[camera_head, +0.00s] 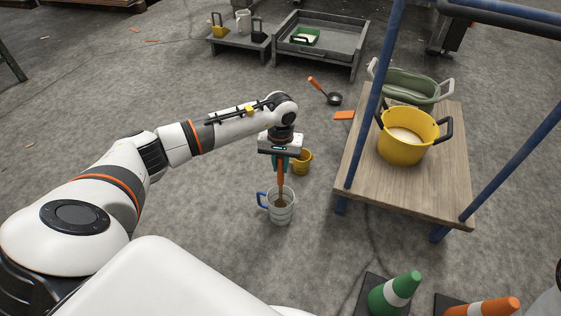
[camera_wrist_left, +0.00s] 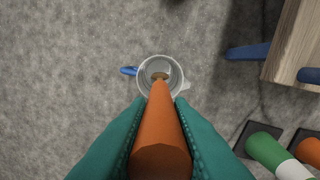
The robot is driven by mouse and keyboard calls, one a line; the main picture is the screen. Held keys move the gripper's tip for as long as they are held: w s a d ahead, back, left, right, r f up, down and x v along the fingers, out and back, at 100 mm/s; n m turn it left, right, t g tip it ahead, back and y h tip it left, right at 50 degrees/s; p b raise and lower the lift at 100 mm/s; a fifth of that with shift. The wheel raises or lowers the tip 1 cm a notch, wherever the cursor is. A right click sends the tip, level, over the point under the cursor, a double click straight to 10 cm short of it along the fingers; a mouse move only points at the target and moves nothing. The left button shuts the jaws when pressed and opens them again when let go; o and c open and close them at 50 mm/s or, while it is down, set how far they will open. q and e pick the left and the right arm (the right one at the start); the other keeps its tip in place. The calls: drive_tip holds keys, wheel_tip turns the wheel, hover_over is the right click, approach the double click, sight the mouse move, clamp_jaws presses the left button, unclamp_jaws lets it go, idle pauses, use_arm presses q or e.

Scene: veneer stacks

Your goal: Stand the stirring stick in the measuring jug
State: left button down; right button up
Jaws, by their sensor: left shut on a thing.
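My left gripper (camera_head: 281,160) is shut on the stirring stick (camera_head: 281,174), which has an orange upper part and a brown lower end. The stick hangs about upright, with its lower end at the mouth of the measuring jug (camera_head: 288,213), seemingly inside it. The jug is pale grey with a blue handle and stands on the floor. In the left wrist view the teal fingers grip the stick (camera_wrist_left: 160,140), and its far end shows within the rim of the jug (camera_wrist_left: 179,92). Whether the stick touches the jug's bottom is hidden. My right gripper is not in view.
A small yellow cup (camera_head: 303,163) stands just behind the jug. A wooden platform (camera_head: 372,185) with blue posts holds a yellow pot (camera_head: 408,151) and a green tub (camera_head: 412,85). Floor left of the jug is clear.

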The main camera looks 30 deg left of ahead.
use_arm(q)
drive_tip(key=shift+f, duration=0.15)
drive_tip(key=c, duration=1)
unclamp_jaws()
